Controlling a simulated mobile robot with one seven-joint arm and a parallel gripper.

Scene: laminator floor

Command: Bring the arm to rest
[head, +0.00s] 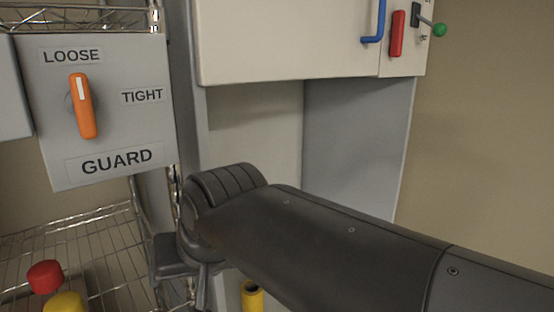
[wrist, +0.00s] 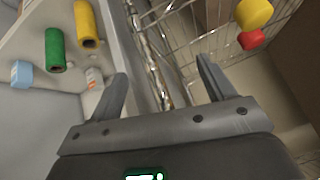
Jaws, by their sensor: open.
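My dark arm crosses the head view from the lower right to the middle and is bent at a rounded joint. My gripper (wrist: 161,66) shows in the wrist view with its two fingers spread wide and nothing between them. Beyond the fingers are a chrome post of the wire rack and the edge of a pale surface. In the head view the gripper end is mostly hidden by the arm.
A guard panel (head: 110,110) has an orange knob (head: 83,105) upright below LOOSE. A white cabinet (head: 285,40) carries a blue handle (head: 380,20). A wire shelf (head: 85,245) holds red (head: 45,276) and yellow items.

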